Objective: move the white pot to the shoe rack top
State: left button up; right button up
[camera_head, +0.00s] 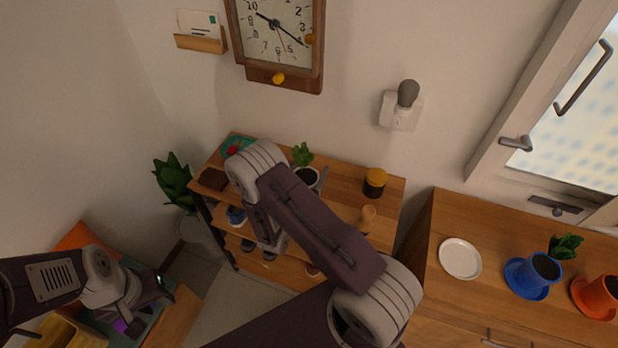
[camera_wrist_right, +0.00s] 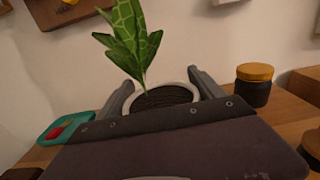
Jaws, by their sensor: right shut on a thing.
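The white pot (camera_head: 307,177) with a green leafy plant is at the shoe rack top (camera_head: 345,177), near its back edge. Whether its base touches the wood is hidden. In the right wrist view the pot (camera_wrist_right: 163,97) is upright between the two grey fingers of my right gripper (camera_wrist_right: 162,92), which is shut on it. My right arm covers much of the rack in the head view. My left gripper (camera_head: 142,298) is low at the left, away from the pot; its finger gap is unclear.
A dark jar with a yellow lid (camera_head: 375,182) stands right of the pot on the rack. A teal tray (camera_head: 237,146) and a brown block (camera_head: 213,179) are left. An empty white saucer (camera_head: 460,259), a blue pot (camera_head: 533,274) and an orange pot (camera_head: 597,296) are on the cabinet.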

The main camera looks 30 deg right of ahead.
aim_at(308, 178)
jog(key=shift+f, duration=1.95)
jog(key=shift+f+b, duration=0.2)
jog(key=shift+b, duration=0.1)
jog(key=o, duration=2.1)
jog(key=shift+r, duration=0.15)
jog(key=shift+s+a, duration=0.1)
jog(key=shift+a, duration=0.05)
jog(key=v, duration=1.1)
jog(key=shift+s+a+b, duration=0.25)
jog(key=shift+b, duration=0.2)
